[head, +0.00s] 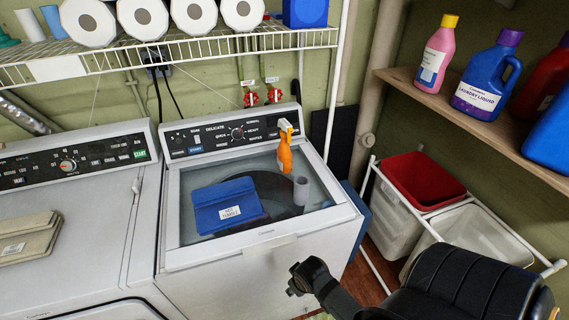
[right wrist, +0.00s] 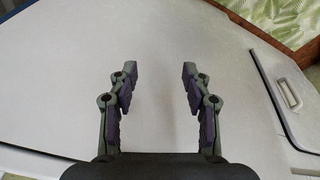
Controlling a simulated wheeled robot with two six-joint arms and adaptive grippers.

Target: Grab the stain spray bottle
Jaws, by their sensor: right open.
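An orange spray bottle with a white top (head: 285,153) stands upright on the glass lid of the top-loading washer (head: 262,243), near its back right. My right gripper (right wrist: 158,85) is open in the right wrist view, with nothing between its fingers and a plain white surface beyond them. In the head view, dark parts of my right arm come in at the lower right, in front of the washer and well below the bottle. The bottle does not show in the right wrist view. My left gripper is not in view.
A wire shelf (head: 200,48) with paper rolls hangs above. A wooden shelf (head: 480,122) with detergent bottles and a red bin (head: 423,178) are at right.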

